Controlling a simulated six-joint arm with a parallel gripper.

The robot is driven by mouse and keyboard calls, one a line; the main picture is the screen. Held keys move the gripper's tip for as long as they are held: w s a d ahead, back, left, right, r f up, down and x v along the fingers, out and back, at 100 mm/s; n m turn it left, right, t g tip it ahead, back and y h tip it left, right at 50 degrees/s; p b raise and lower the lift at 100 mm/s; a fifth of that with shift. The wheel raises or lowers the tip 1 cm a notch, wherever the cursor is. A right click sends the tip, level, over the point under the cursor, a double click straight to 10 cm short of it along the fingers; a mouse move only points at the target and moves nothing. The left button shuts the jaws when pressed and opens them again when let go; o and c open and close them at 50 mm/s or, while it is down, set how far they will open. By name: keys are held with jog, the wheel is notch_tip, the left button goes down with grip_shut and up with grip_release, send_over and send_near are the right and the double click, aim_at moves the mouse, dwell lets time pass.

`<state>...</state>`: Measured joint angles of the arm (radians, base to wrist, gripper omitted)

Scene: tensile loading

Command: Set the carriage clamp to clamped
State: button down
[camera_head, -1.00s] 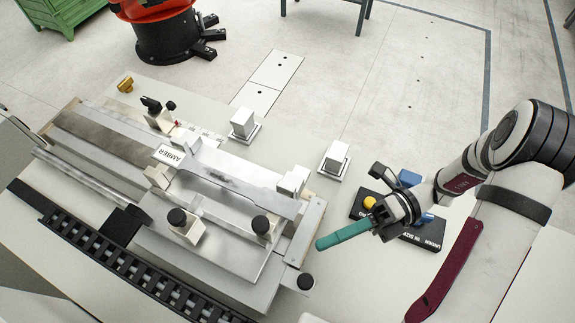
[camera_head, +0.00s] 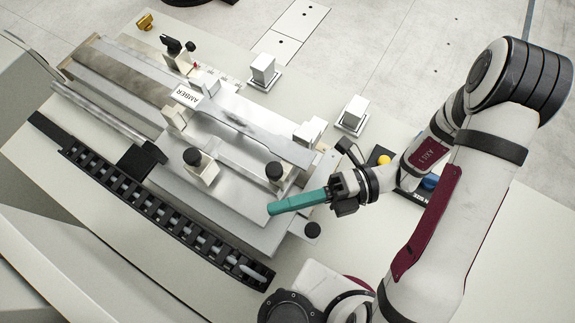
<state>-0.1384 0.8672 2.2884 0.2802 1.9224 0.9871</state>
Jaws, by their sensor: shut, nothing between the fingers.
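A small black lever (camera_head: 172,46) stands on a light block at the far upper left of the metal fixture, beside a scale with a red mark. It looks like the carriage clamp, but I cannot tell its setting. A small black knob (camera_head: 191,46) is just right of it. My gripper (camera_head: 273,208) has long teal fingers, shut with nothing between them. They point left over the near right end of the fixture, well away from the lever. I cannot tell their height above the plate.
A grey dog-bone specimen (camera_head: 240,135) lies on the fixture behind an AMBER label (camera_head: 188,96). Black knobs (camera_head: 193,157) (camera_head: 274,171) stand at the front. White blocks (camera_head: 263,68) (camera_head: 353,112) stand behind.

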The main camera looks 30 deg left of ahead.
jog(key=w, duration=0.1)
jog(key=w+a, duration=0.1)
jog(key=w, duration=0.1)
jog(key=shift+w+a+f, duration=0.15)
jog(key=shift+w+a, duration=0.2)
jog(key=shift+a, duration=0.05)
jog(key=shift+w, duration=0.1)
jog(key=shift+w, duration=2.1)
jog(key=s+d, duration=0.2)
jog(key=s, duration=0.2)
jog(key=v, duration=1)
